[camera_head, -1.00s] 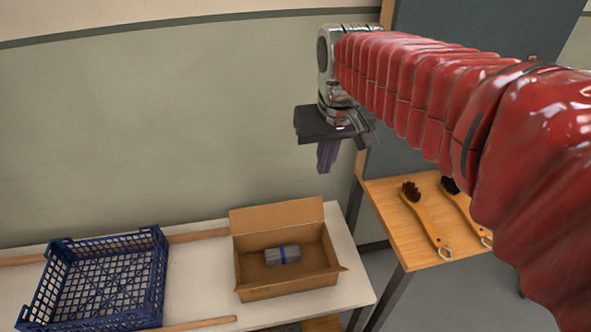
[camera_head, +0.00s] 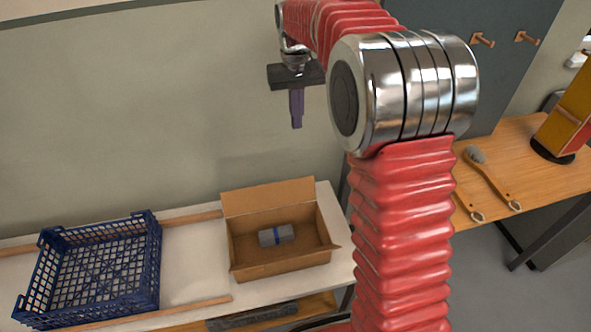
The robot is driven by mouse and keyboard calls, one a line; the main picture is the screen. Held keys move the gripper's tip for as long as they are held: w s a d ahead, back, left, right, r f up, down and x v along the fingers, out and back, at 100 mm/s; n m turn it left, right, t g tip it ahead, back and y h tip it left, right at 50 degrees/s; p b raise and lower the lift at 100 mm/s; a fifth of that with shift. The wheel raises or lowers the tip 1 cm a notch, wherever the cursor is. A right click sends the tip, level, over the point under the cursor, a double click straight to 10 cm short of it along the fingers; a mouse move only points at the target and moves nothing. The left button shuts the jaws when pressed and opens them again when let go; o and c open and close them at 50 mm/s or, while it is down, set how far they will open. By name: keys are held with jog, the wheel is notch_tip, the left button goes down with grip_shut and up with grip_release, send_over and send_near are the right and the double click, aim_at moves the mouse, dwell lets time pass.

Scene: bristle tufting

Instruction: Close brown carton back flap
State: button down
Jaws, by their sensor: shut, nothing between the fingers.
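The brown carton (camera_head: 281,262) stands open on the white-topped table. Its back flap (camera_head: 268,196) stands up and leans back toward the wall. A grey roll with a blue band (camera_head: 276,235) lies inside the carton.
A blue plastic crate (camera_head: 158,262) stands left of the carton, between wooden rails (camera_head: 190,221) on the white table (camera_head: 190,270). A wooden bench (camera_head: 520,150) with brushes (camera_head: 488,180) is at the right. A grey panel with pegs stands behind it.

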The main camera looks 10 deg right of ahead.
jog(key=w+f+g, duration=0.1)
jog(key=w+f, duration=0.3)
jog(key=f, duration=0.4)
jog(key=w+f+g, duration=0.1)
jog(key=w+f, duration=0.4)
jog(key=f, duration=0.3)
jog(key=shift+d+g, duration=0.35)
jog(key=shift+g, duration=0.05)
jog(key=s+f, duration=0.6)
jog(key=f, duration=0.1)
jog(key=shift+a+f, duration=0.1)
dwell(0.6)
